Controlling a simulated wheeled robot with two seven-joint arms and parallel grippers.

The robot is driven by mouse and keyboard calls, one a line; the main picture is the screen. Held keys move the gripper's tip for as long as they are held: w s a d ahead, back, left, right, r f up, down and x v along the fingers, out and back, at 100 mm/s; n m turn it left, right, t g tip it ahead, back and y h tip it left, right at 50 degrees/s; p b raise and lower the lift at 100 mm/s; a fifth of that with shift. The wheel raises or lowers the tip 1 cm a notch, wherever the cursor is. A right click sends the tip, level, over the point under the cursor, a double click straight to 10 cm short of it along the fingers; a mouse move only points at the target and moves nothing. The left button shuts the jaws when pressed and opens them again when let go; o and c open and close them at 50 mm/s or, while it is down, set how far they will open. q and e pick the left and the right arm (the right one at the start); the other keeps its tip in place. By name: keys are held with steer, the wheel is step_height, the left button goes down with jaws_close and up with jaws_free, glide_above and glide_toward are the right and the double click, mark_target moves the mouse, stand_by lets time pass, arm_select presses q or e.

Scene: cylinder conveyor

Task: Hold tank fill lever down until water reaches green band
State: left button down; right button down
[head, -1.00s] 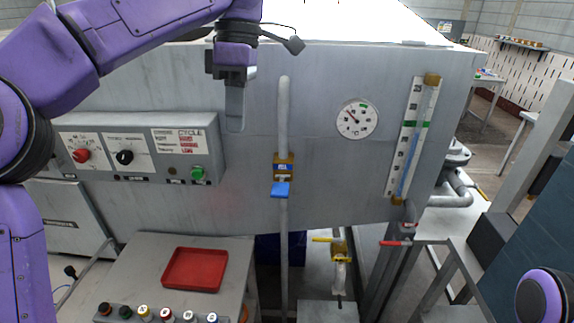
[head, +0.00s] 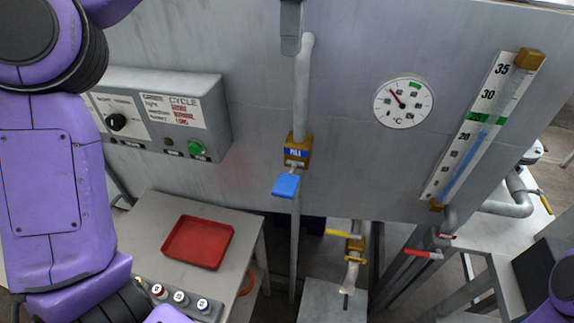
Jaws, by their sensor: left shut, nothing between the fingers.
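The blue fill lever (head: 286,185) sticks out, tilted downward, from the brass valve labelled FILL (head: 297,152) on the vertical pipe. My left gripper (head: 291,48) points down at the top of the view, fingers shut and empty. It is above the lever, near the pipe's upper end, and not touching the lever. The sight gauge (head: 440,165) on the right has a green band (head: 487,117) near the 25 mark. The blue water column (head: 465,160) rises up the tube; its top appears close to the band, but I cannot tell exactly where. My right gripper is not in view.
A round °C dial (head: 403,103) is on the tank (head: 350,170). A control panel (head: 170,110) is at left. A red tray (head: 198,241) sits on a low table (head: 150,210). Yellow (head: 345,234) and red (head: 423,253) valve handles are below. The space before the lever is clear.

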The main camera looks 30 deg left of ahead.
arm_select(q)
steer(key=b+x, duration=0.2)
steer(key=b, duration=0.8)
glide_toward(285, 183)
steer(key=b+x, duration=0.2)
steer(key=x, duration=0.4)
steer(key=shift+s+f, duration=0.1)
steer(key=shift+f, duration=0.3)
